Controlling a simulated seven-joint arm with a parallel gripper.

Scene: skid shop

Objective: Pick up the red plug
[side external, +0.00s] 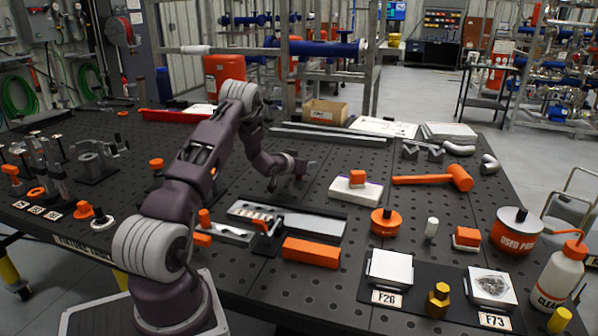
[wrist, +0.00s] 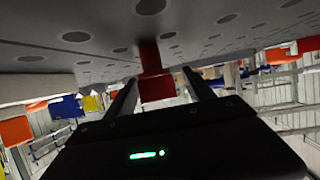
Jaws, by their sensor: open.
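The red plug (wrist: 152,60) shows in the wrist view as a dark red piece with a narrower stem and a wider block, against the perforated table top. My gripper (wrist: 160,78) is open, with one finger on each side of the plug. Gaps show between the fingers and the plug, so it is not clamped. In the side external view my gripper (side external: 299,174) is low over the middle of the table. A small dark red piece (side external: 312,166) shows beside its fingers, and it looks like the same plug.
The black perforated table (side external: 330,205) holds an orange block (side external: 311,252), an orange mallet (side external: 435,178), a white block with an orange piece (side external: 356,190) and a grey metal channel (side external: 287,218). Bare table surrounds my gripper.

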